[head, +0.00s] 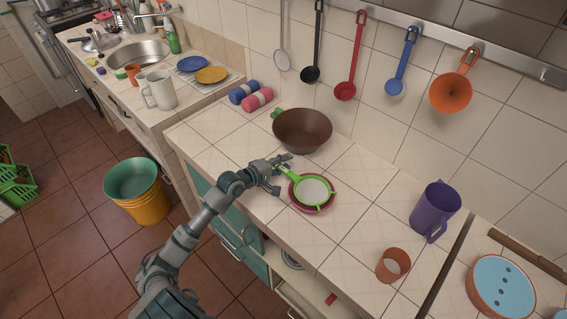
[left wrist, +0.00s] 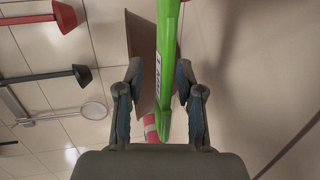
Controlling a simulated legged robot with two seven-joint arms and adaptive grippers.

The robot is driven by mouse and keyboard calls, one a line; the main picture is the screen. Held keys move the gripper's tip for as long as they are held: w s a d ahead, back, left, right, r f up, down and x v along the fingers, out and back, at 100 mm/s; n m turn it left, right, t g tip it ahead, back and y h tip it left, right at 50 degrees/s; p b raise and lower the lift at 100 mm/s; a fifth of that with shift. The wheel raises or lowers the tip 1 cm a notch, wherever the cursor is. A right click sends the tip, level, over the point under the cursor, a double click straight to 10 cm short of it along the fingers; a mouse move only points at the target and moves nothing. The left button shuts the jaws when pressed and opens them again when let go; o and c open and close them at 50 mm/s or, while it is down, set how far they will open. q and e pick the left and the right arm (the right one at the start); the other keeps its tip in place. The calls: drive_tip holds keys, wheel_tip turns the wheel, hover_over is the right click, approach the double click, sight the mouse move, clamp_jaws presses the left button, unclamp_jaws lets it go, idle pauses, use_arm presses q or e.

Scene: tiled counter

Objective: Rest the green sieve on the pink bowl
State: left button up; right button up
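The green sieve (head: 313,190) lies over the pink bowl (head: 298,205) on the counter, its mesh inside the bowl's outline and its rim seeming to rest on the bowl. Its handle points left toward my left gripper (head: 279,175). In the left wrist view the green handle (left wrist: 167,70) passes between the fingers of my left gripper (left wrist: 158,75). The fingers stand apart, with a clear gap on the handle's left side and little or none on its right. The pink bowl is mostly hidden under the sieve. My right gripper is in neither view.
A brown bowl (head: 302,130) stands just behind the sieve. A purple pitcher (head: 435,208) and an orange cup (head: 393,265) stand to the right. Several utensils hang on the wall, including a red ladle (head: 346,90). The counter between bowl and pitcher is clear.

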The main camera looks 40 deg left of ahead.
use_arm(q)
drive_tip(key=shift+s+d+r, duration=0.1)
drive_tip(key=shift+s+d, duration=0.15)
drive_tip(key=v, duration=0.6)
drive_tip(key=a+v, duration=0.1)
drive_tip(key=v, duration=0.3)
drive_tip(key=shift+f, duration=0.3)
drive_tip(key=shift+s+a+r, duration=0.1)
drive_tip(key=shift+s+r, duration=0.15)
drive_tip(key=shift+s, duration=0.35)
drive_tip(key=shift+d+r, duration=0.1)
drive_tip(key=shift+d, duration=0.15)
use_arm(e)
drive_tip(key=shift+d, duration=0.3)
use_arm(q)
drive_tip(key=shift+a, duration=0.3)
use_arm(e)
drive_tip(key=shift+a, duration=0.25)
use_arm(q)
drive_tip(key=shift+s, duration=0.15)
